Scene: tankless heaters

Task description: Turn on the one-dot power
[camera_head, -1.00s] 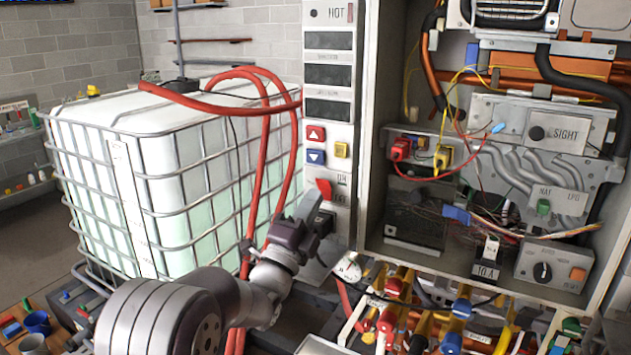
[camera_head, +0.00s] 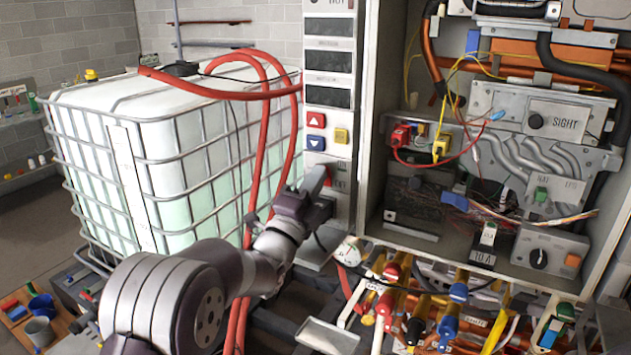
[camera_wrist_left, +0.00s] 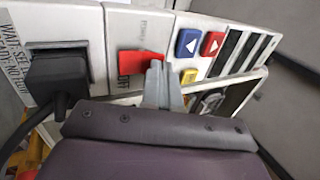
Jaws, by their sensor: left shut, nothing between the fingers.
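A red power switch (camera_head: 328,177) sits low on the tall control panel, under the buttons, partly hidden by my left gripper. The wrist view shows the switch (camera_wrist_left: 140,62) at the centre. My left gripper (camera_head: 314,180) is shut and empty. Its fingertips (camera_wrist_left: 157,76) overlap the right end of the switch in the wrist view; I cannot tell whether they touch it. The dot marking is too small to read. My right gripper is not in view.
A red up button (camera_head: 316,119), a blue down button (camera_head: 315,143) and a yellow button (camera_head: 341,135) are above the switch. A black plug (camera_wrist_left: 57,75) is beside it. A caged white tank (camera_head: 180,150) stands left; colored valves (camera_head: 450,325) are at lower right.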

